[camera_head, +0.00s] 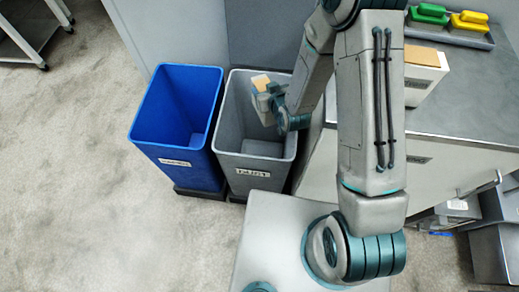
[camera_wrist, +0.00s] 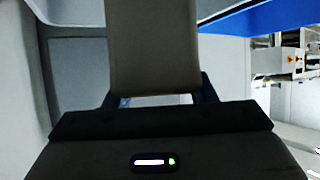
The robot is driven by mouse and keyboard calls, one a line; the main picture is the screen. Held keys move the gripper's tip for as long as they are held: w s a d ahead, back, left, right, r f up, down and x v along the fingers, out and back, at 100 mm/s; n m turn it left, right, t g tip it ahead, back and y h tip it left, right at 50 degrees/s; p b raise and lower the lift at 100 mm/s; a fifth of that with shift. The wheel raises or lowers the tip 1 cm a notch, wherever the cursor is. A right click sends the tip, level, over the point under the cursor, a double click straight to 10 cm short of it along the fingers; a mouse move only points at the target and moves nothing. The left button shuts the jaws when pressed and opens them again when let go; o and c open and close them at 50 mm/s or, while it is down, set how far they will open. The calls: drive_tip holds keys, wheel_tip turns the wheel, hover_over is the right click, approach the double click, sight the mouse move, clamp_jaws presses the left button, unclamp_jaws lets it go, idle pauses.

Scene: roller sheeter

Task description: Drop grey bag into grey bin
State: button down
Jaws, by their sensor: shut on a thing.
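The grey bin (camera_head: 258,150) stands open on the floor, just right of the blue bin (camera_head: 178,160), with a white label on its front. My gripper (camera_head: 266,100) reaches over the grey bin's opening from the right, its fingers above or just within the rim. It is shut on the grey bag (camera_wrist: 153,45), which fills the gap between the fingers in the wrist view as a plain grey-brown block. In the head view, a small tan patch of it (camera_head: 261,81) shows at the fingers. The bag's lower part is hidden there.
A grey metal counter (camera_head: 465,100) stands at the right, with a white box (camera_head: 425,72) and a tray holding green (camera_head: 430,12) and yellow (camera_head: 470,20) items. A cabinet wall is behind the bins. The floor at left is clear; a trolley stands at top left.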

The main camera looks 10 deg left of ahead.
drive_tip(key=shift+a+f+b, duration=0.1)
drive_tip(key=shift+f+b, duration=0.35)
drive_tip(key=shift+f, duration=1.05)
